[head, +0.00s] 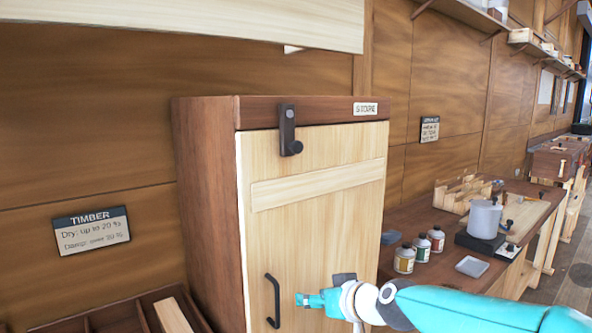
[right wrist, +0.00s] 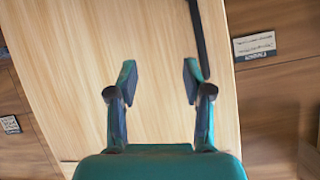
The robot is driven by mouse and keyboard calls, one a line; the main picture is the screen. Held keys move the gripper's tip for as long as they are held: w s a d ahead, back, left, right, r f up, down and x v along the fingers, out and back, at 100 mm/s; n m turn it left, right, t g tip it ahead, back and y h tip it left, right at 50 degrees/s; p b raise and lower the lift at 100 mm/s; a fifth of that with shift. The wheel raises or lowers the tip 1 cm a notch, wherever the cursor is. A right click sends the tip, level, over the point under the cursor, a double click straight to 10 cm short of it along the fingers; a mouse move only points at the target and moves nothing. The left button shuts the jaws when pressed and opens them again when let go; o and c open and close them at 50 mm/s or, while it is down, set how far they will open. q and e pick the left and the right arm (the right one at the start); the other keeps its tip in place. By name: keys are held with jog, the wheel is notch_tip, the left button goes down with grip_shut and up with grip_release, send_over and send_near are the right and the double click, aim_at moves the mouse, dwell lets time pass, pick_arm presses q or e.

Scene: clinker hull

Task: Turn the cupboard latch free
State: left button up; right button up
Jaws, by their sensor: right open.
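The cupboard (head: 205,190) stands in the middle of the head view, with a pale door (head: 330,235) that is shut. The dark latch (head: 287,122) stands upright across the top frame and the door's upper edge, with a round knob (head: 296,147) at its lower right. A dark bar handle (head: 272,300) is low on the door's left side. My right gripper (head: 302,299) is in front of the lower door, right of the handle and well below the latch. In the right wrist view the gripper (right wrist: 158,77) is open and empty, facing the pale wood. My left gripper is out of view.
A workbench (head: 405,267) right of the cupboard holds several small bottles (head: 404,260), a grey pot (head: 484,218) and a wooden rack (head: 465,192). A pale beam (head: 190,20) crosses the top left. An open wooden bin (head: 120,318) is at lower left.

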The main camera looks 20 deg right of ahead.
jog(key=s+d+r+n+t+y, duration=0.1)
jog(key=s+r+t, duration=0.1)
jog(key=r, duration=0.7)
jog(key=s+d+r+t, duration=0.1)
jog(key=s+r, duration=0.1)
jog(key=r, duration=0.8)
jog(key=n+t+y, duration=0.1)
jog(key=n+t, duration=0.1)
send_near(299, 147)
jog(key=p+x, duration=0.5)
jog(key=x, duration=0.5)
jog(key=shift+w+a+p, duration=0.1)
jog(key=shift+w+p, duration=0.2)
